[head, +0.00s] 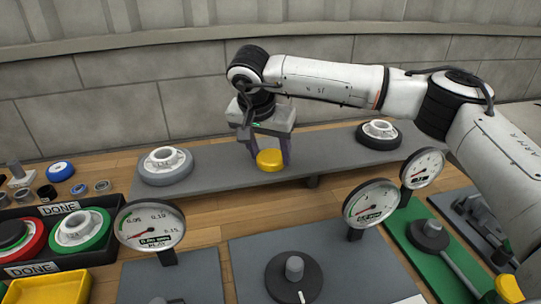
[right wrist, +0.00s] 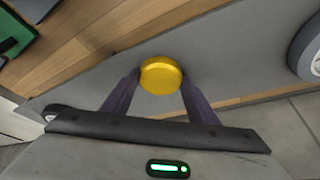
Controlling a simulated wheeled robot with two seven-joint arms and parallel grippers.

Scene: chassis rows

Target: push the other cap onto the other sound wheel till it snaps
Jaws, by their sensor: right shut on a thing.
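My right gripper (head: 269,152) is shut on a yellow cap (head: 270,161), held above the raised grey board (head: 215,166). The cap also shows between the two fingers in the right wrist view (right wrist: 160,76). A grey wheel with a white hub (head: 165,168) lies on the board left of the gripper. A black wheel with a white hub (head: 379,135) lies near the board's right end. No cap shows on either hub. The cap is apart from both wheels. My left gripper is not in view.
A black DONE tray (head: 98,262) at lower left holds a red-rimmed and a green wheel. A yellow bin (head: 50,290) stands in front. Dial gauges (head: 150,224) (head: 371,204) (head: 422,168) stand before the board. A dark disc with a post (head: 294,278) sits on a grey mat.

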